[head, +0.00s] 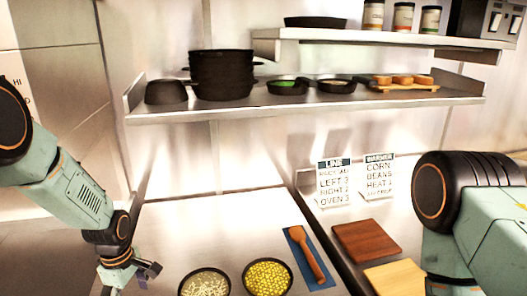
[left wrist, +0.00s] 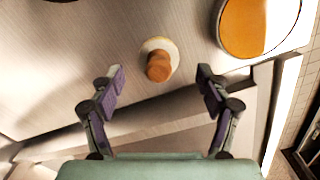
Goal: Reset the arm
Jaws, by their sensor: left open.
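My left gripper (head: 146,270) hangs at the lower left of the head view, over the left edge of the steel counter (head: 225,215). In the left wrist view my left gripper (left wrist: 160,82) is open, its two fingers wide apart with nothing between them.
Boards (head: 367,240) lie right. A shelf (head: 300,112) with pots (head: 222,75) crosses above. A round orange-filled container (left wrist: 250,22) shows in the wrist view.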

